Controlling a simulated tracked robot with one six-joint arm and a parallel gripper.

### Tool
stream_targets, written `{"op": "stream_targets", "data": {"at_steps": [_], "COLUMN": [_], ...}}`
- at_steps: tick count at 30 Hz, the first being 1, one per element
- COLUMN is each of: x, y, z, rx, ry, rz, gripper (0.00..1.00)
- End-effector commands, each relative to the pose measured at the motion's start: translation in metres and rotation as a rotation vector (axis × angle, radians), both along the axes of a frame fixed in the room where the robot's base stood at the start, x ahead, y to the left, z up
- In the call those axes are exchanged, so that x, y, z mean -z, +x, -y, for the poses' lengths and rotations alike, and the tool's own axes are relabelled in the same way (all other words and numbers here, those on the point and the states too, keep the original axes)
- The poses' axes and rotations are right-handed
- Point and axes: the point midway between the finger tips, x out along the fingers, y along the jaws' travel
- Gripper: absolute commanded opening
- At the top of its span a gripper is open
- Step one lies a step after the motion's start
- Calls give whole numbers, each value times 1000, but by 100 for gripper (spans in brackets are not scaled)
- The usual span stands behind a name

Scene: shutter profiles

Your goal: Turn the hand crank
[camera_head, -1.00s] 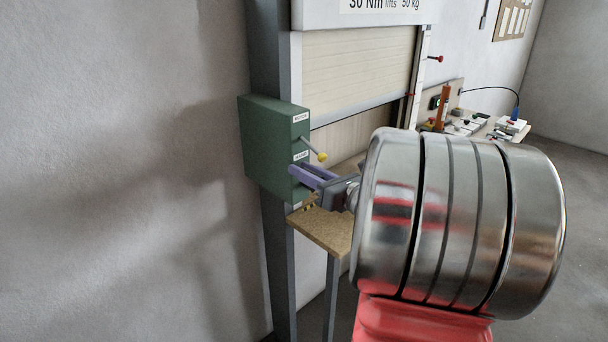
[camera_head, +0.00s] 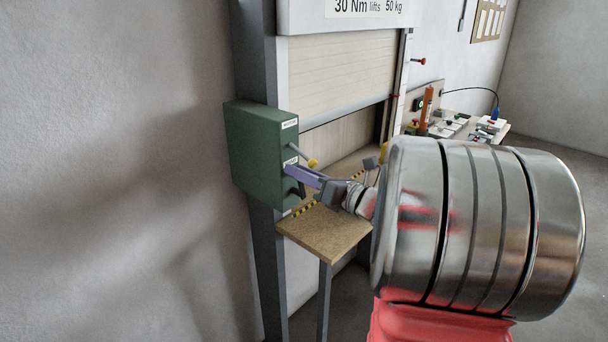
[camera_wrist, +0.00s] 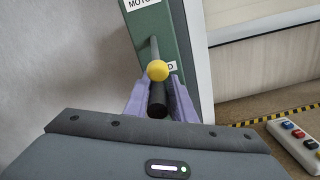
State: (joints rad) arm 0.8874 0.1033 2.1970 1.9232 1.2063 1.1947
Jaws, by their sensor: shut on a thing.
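The green crank box (camera_head: 255,150) is fixed to the grey post, with two white labels on its edge. A thin lever with a yellow knob (camera_head: 312,163) sticks out of it; the knob also shows in the wrist view (camera_wrist: 157,70). My gripper (camera_head: 293,171) has its purple fingers at the box's front, just below the lever. In the wrist view my fingers (camera_wrist: 158,92) stand on either side of a black crank grip (camera_wrist: 158,106) and are shut on it. The crank's arm behind the grip is mostly hidden.
A small wooden shelf (camera_head: 325,235) stands below the box. A partly raised shutter (camera_head: 340,80) is to its right. A white control box with coloured buttons (camera_wrist: 297,142) lies beside black-yellow tape. Tools lie on a bench (camera_head: 455,127) farther back.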

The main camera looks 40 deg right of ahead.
Motion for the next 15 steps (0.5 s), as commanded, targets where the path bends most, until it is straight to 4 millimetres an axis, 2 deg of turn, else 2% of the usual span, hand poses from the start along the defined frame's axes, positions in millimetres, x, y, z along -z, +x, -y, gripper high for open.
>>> {"op": "stream_targets", "data": {"at_steps": [1,7,8,12,15], "x": [5,6,6,5,4], "y": [0,0,0,1,1], "z": [-1,-2,-2,-2,-2], "rx": [-1,-3,-4,-4,-4], "ry": [5,5,5,3,2], "rz": [-11,-12,-12,-9,-7], "gripper": [0,0,25,35,36]}}
